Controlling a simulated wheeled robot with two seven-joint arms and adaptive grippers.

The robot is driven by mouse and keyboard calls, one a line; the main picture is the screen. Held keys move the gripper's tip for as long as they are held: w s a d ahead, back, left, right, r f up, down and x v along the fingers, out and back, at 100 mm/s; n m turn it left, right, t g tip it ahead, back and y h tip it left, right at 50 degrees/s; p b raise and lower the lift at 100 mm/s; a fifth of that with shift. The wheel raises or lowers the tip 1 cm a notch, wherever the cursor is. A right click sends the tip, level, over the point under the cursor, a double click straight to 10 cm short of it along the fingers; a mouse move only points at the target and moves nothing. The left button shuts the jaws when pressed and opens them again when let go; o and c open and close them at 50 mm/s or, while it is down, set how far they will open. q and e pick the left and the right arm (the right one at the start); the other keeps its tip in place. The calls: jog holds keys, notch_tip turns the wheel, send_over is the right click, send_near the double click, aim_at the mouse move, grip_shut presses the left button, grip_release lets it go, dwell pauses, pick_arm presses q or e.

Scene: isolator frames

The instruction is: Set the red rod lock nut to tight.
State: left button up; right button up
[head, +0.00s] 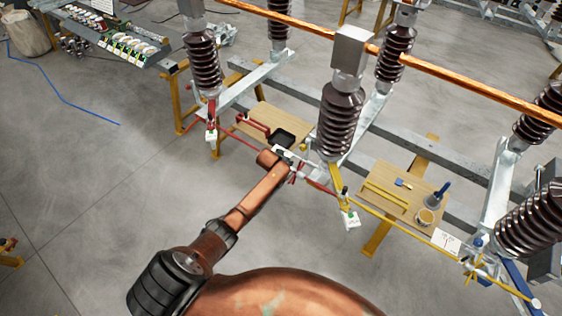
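The red rod (238,138) runs from the left insulator post down to the right, below the middle insulator. Red prongs (297,174), which look like its lock nut, show on the rod just right of my gripper; they are small and partly hidden. My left arm reaches up from the bottom, with its gripper (284,154) at the rod beside these prongs. The fingers are too small and covered to tell whether they are open or touching the nut. The nut's setting cannot be read. My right gripper is not in view.
A wooden board (262,118) with a black tray (283,136) lies behind the gripper. Another board (398,180) holds small tools and a cup. Brown insulators (338,122) and a yellow rod (395,221) stand close on the right. Floor (110,180) at left is clear.

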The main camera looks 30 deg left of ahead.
pick_arm(q)
jog(key=v, duration=0.7)
jog(key=shift+s+r, duration=0.15)
jog(key=shift+r, duration=0.1)
jog(key=shift+f, duration=0.1)
jog(key=s+f+g+b, duration=0.1)
jog(key=s+f+b, duration=0.1)
jog(key=s+f, duration=0.85)
jog(key=s+f+m+g+b, duration=0.15)
jog(key=s+f, duration=0.45)
jog(key=f, duration=1)
jog(key=s+f+n+g+b, duration=0.1)
jog(key=s+f+b, duration=0.2)
jog(key=s+f, duration=0.75)
jog(key=s+d+f+g+b, duration=0.1)
jog(key=s+d+f, duration=0.1)
jog(key=s+f, duration=0.5)
jog(key=s+d+f+m+g+b, duration=0.1)
jog(key=s+f, duration=0.7)
jog(key=s, duration=0.9)
jog(key=s+d+f+m+g+b, duration=0.1)
jog(key=s+d+f+b, duration=0.1)
jog(key=s+d+f, duration=0.3)
jog(key=s+f, duration=0.3)
jog(key=s, duration=0.4)
jog(key=shift+s+d+f+h+b, duration=0.2)
jog(key=shift+s+d+h+b, duration=0.1)
jog(key=shift+h+b, duration=0.1)
jog(key=shift+g, duration=0.25)
